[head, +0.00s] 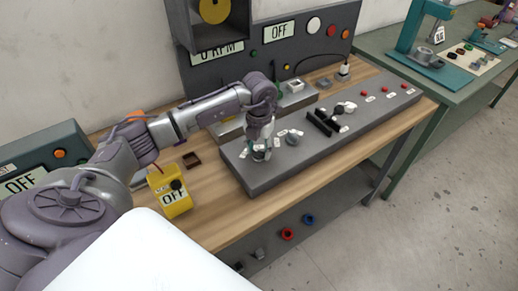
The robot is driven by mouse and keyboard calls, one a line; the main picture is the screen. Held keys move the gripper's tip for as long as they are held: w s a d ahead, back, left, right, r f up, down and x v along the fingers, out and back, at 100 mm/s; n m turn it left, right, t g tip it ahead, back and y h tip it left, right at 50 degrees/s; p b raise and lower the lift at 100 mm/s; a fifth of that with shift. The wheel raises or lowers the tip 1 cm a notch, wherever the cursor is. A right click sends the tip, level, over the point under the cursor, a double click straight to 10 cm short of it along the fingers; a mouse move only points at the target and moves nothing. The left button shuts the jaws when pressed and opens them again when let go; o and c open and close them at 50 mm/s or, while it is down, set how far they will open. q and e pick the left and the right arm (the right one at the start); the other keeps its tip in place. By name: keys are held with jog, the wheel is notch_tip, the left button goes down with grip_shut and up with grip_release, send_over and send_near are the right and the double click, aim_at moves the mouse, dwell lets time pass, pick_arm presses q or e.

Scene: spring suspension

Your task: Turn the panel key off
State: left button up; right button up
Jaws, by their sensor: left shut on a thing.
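My left gripper (261,153) points down at the near left end of a long grey plate (262,185) on the bench. It is shut on a small part there, which its fingers mostly hide; I cannot tell whether this is a key. The dark panel (225,68) at the back has displays reading "0 RPM" and "OFF" (279,31). A yellow box (175,206) with a black knob (176,185) and an "OFF" label stands left of the plate. My right gripper is not in view.
On the plate are a round grey part (292,139), black blocks (322,123) and several red buttons. A small brown tray (192,160) lies near the yellow box. Another dark unit reading "OFF" (25,184) is at left. A green bench (465,75) stands at right.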

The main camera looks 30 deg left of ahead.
aim_at(259, 151)
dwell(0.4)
pick_arm(q)
jog(key=o, duration=1.2)
jog(key=shift+c, duration=0.2)
notch_tip(259, 151, up, 12)
